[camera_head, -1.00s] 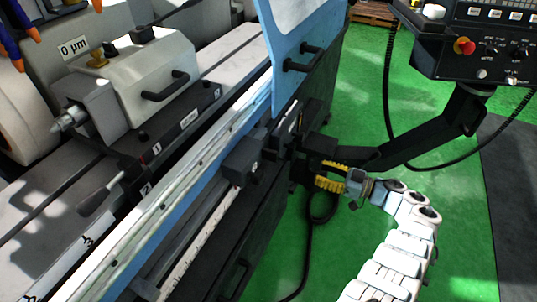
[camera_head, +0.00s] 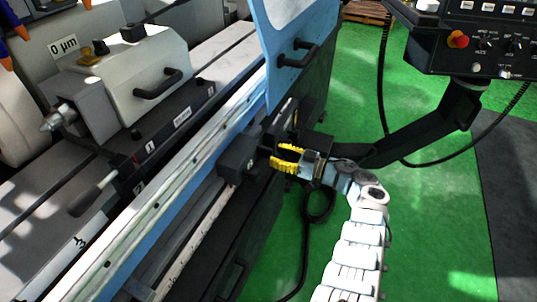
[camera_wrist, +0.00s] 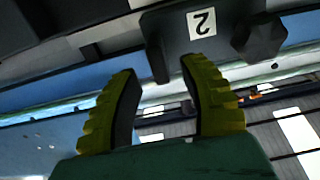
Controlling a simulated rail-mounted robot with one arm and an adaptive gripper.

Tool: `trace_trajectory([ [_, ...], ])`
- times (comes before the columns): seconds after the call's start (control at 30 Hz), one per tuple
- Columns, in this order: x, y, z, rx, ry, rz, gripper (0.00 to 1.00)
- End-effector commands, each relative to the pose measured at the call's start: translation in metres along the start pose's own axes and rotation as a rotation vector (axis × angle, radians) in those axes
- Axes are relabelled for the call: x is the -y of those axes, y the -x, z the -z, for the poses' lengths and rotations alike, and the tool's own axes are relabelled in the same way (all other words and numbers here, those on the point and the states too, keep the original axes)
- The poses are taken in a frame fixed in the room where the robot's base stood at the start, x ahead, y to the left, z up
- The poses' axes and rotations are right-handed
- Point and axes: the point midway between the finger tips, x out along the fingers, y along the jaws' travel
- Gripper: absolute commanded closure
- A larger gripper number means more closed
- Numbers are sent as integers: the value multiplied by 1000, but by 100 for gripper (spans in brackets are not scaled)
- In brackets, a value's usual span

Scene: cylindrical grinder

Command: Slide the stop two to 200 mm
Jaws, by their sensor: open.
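Stop two is a dark block with a white label "2", upside down in the wrist view (camera_wrist: 178,35), with a dark knob (camera_wrist: 258,37) at its right. In the head view a dark block (camera_head: 237,160) sits on the rail at the machine's front, just left of my gripper; its label is too small to read. My gripper (camera_head: 276,157) has yellow ribbed fingers, spread open and empty, pointing at this block.
A graduated scale (camera_head: 188,245) runs along the rail below the block; its numbers are unreadable. A blue door (camera_head: 285,45) with a black handle stands above and behind. A control panel on a black arm (camera_head: 425,130) is at right. Green floor (camera_head: 420,230) is open at lower right.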

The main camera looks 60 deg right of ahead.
Motion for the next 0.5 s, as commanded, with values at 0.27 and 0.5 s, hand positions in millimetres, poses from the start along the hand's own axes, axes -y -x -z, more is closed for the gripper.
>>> trace_trajectory([
  [0.27,0,-28,-2,-1,-2,1,56],
  [0.5,0,-32,-1,1,-1,-1,56],
])
